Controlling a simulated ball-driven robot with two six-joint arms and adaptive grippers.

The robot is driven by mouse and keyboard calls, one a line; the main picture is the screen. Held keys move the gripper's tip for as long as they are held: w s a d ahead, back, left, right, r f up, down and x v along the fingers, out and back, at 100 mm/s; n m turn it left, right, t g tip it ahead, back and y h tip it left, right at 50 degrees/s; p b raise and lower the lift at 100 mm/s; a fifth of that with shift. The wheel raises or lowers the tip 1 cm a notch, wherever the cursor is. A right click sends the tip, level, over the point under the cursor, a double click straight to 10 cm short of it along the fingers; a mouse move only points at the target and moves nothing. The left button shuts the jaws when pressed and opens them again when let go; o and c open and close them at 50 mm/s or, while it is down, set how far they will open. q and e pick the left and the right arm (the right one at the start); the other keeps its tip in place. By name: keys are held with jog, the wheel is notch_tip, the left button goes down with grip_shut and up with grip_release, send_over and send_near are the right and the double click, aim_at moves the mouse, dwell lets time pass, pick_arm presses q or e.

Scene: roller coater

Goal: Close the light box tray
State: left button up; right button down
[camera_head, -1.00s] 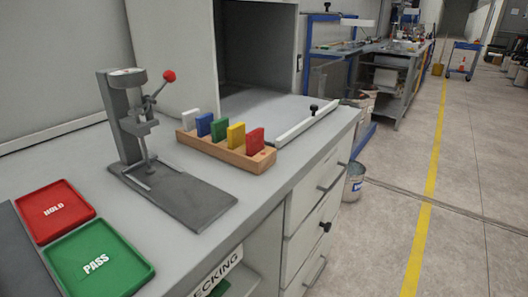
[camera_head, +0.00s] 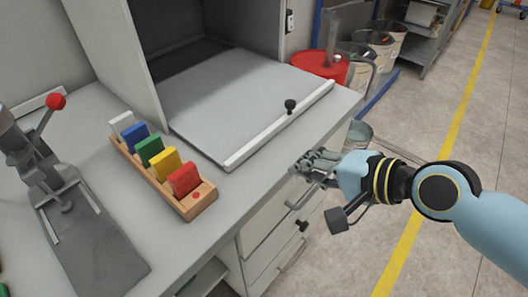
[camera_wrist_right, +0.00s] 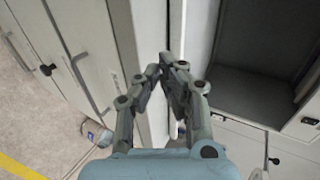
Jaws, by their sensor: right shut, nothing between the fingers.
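The light box tray (camera_head: 215,108) is a flat grey panel pulled out of the dark opening of the light box (camera_head: 185,40) onto the bench top. Its front edge has a raised white lip (camera_head: 260,140) with a black knob (camera_head: 290,105). My right gripper (camera_head: 304,164) is shut and empty, near the bench's front edge, in front of the lip and apart from the knob. In the right wrist view its fingertips (camera_wrist_right: 168,64) are together, with the bench edge behind them. My left gripper is not in view.
A wooden rack (camera_head: 165,180) of coloured blocks stands left of the tray. A grey press (camera_head: 45,170) with a red-balled lever is farther left. Drawers with handles (camera_head: 270,235) are below the bench edge. Bins and a red lid (camera_head: 320,64) stand beyond the bench.

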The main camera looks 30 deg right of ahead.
aim_at(197, 115)
jog(key=x, duration=0.7)
jog(key=shift+w+a, duration=0.1)
jog(key=shift+w, duration=0.2)
jog(key=shift+w+a+r, duration=0.1)
jog(key=shift+w+a, duration=0.15)
jog(key=shift+w, duration=0.3)
jog(key=shift+w+a, duration=0.25)
jog(key=shift+w, duration=0.25)
jog(key=shift+w+a, duration=0.2)
jog(key=shift+w, duration=0.25)
jog(key=shift+w, duration=0.1)
jog(key=w+a, duration=0.2)
jog(key=w, duration=0.3)
jog(key=w+a+b, duration=0.1)
jog(key=w+a, duration=0.1)
jog(key=w, duration=0.4)
jog(key=w+a, duration=0.3)
jog(key=w, duration=0.3)
jog(key=shift+w+a+b, duration=0.2)
jog(key=shift+w+b, duration=0.1)
jog(key=shift+w, duration=0.1)
